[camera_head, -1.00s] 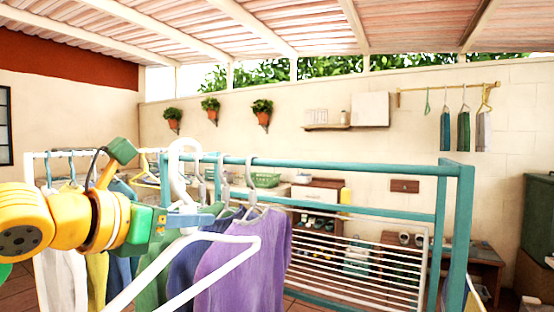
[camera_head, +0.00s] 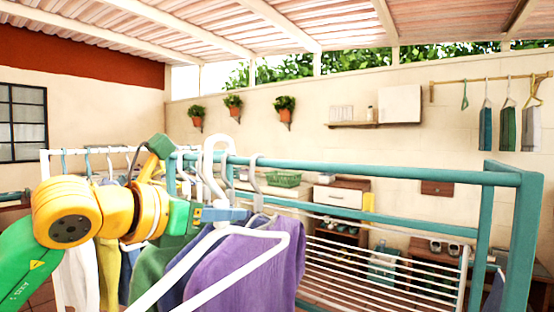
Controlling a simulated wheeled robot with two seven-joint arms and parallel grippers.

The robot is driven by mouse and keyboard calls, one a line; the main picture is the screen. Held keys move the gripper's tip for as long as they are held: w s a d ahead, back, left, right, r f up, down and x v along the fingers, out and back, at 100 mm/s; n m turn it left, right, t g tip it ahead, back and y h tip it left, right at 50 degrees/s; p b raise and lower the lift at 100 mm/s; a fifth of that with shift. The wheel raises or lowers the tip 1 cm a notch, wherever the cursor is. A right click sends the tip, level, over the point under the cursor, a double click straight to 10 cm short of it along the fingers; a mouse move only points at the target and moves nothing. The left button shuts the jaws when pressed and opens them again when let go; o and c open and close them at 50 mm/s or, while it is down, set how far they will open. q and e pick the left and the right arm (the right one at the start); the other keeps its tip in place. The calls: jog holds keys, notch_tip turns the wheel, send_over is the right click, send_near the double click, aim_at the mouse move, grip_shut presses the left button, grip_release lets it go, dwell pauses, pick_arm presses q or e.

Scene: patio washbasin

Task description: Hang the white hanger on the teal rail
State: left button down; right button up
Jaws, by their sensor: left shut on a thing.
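The white hanger (camera_head: 240,233) is empty and hangs below my left gripper (camera_head: 222,214), which is shut on its neck. Its large hook (camera_head: 216,140) rises above the teal rail (camera_head: 350,172) in the picture. I cannot tell whether the hook is over the rail or in front of it. The rail runs from left of centre to a teal upright at the right. A purple shirt (camera_head: 235,270) hangs on the rail from a grey hanger, close to the right of the white hook. My right gripper is not in view.
A green shirt (camera_head: 160,265) and other garments hang to the left, partly behind my arm. The rail is bare from the purple shirt to the right upright (camera_head: 522,240). A white slatted rack (camera_head: 380,265) stands behind and below it.

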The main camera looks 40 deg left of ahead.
pick_arm(q)
jog(key=shift+w+f, duration=0.25)
jog(key=shift+w, duration=0.2)
jog(key=shift+w+r, duration=0.1)
jog(key=shift+r, duration=0.05)
jog(key=w+p, duration=0.3)
jog(key=w, duration=0.1)
jog(key=w+p, duration=0.2)
jog(key=w, duration=0.1)
jog(key=shift+a+r+p, duration=0.2)
jog(key=shift+a+p, duration=0.15)
jog(key=shift+a, duration=0.05)
jog(key=p+x, duration=0.2)
jog(key=p, duration=0.1)
jog(key=p+x, duration=0.2)
jog(key=p, duration=0.1)
jog(key=r+p+x, duration=0.1)
jog(key=p+x, duration=0.1)
jog(key=p, duration=0.1)
jog(key=shift+w+a, duration=0.15)
jog(key=shift+w, duration=0.35)
jog(key=shift+w+f+p, duration=0.35)
jog(key=shift+w+p, duration=0.1)
jog(key=shift+p, duration=0.2)
jog(key=shift+f, duration=0.2)
jog(key=shift+w, duration=0.1)
